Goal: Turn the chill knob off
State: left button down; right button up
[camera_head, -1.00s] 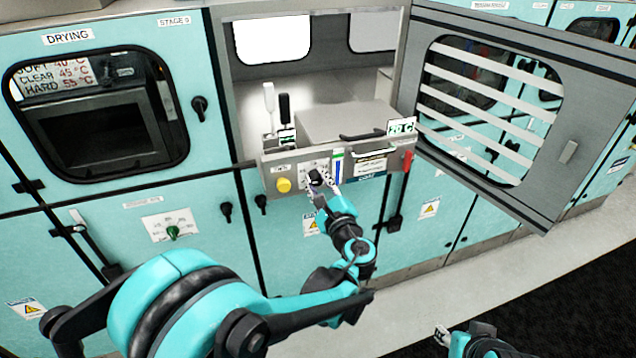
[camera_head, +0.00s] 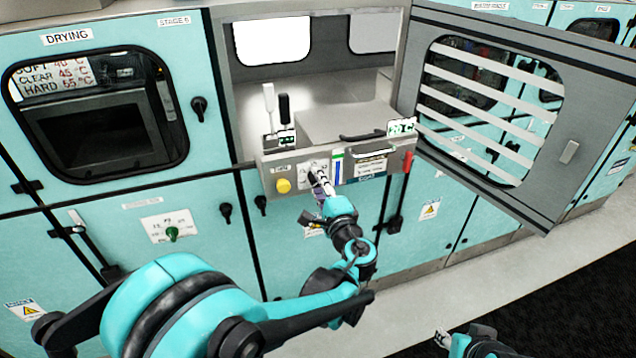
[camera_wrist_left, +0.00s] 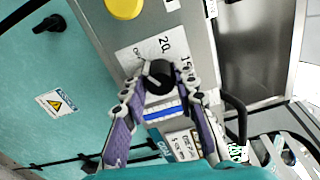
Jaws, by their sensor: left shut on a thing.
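The chill knob (camera_wrist_left: 159,74) is a round black knob on a white dial label (camera_wrist_left: 140,53) with printed numbers, seen in the left wrist view. My left gripper (camera_wrist_left: 161,90) is shut on it, one purple-grey finger on each side. In the head view my left gripper (camera_head: 319,179) is at the grey front panel (camera_head: 271,161) of the open bay and mostly hides the knob. The knob's pointer cannot be made out. A small part of my right gripper (camera_head: 443,338) shows at the bottom edge, too little to tell its state.
A yellow button (camera_head: 283,185) is left of the knob and a red handle (camera_head: 407,161) is at the panel's right. The grey door (camera_head: 568,152) stands open to the right.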

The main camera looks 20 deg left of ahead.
dwell(0.4)
pick_arm(q)
jog(key=c, duration=1.2)
grip_release()
jog(key=v, duration=1.2)
